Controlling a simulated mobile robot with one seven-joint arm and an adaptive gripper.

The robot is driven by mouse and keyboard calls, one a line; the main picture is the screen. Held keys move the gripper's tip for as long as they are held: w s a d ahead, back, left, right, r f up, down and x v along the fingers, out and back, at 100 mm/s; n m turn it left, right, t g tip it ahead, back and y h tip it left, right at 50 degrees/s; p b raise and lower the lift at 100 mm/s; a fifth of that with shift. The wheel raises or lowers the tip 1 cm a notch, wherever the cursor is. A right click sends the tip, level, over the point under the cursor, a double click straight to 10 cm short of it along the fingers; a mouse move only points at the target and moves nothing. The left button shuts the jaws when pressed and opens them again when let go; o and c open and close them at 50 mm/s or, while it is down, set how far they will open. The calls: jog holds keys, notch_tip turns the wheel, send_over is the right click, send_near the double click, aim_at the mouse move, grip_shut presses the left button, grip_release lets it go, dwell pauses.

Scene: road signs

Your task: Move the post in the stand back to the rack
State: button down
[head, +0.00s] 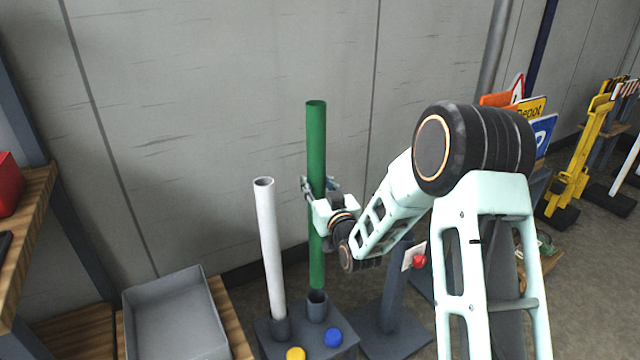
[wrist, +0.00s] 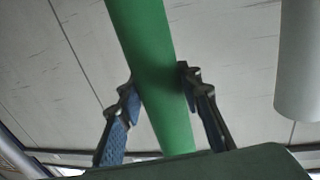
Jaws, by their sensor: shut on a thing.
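My gripper (head: 315,190) is shut on a tall green post (head: 316,135), at about its middle. The post is close to upright. In the wrist view the two fingers (wrist: 158,88) press on both sides of the green post (wrist: 150,50). The post's lower end is at the mouth of the right socket of the dark grey rack (head: 270,345); I cannot tell whether it is inside or just above. A white post (head: 270,240) stands in the rack's left socket; it also shows in the wrist view (wrist: 297,60). A dark stand (head: 393,325) with a red knob is right of the rack.
A yellow disc (head: 296,354) and a blue disc (head: 333,337) are on the rack's front. A grey bin (head: 175,315) is at left, beside a wooden shelf (head: 25,205). Signs (head: 530,108) and a yellow stand (head: 580,160) are at right. A wall is close behind.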

notch_tip(320, 180, down, 16)
jog(key=b, duration=1)
jog(key=shift+b, duration=0.3)
jog(key=shift+f+b, duration=0.15)
jog(key=shift+b, duration=0.2)
dwell(0.9)
jog(key=c, duration=1.4)
grip_release()
jog(key=shift+o, duration=0.5)
jog(key=shift+f, duration=0.2)
jog(key=v, duration=1.2)
jog(key=shift+r, duration=0.2)
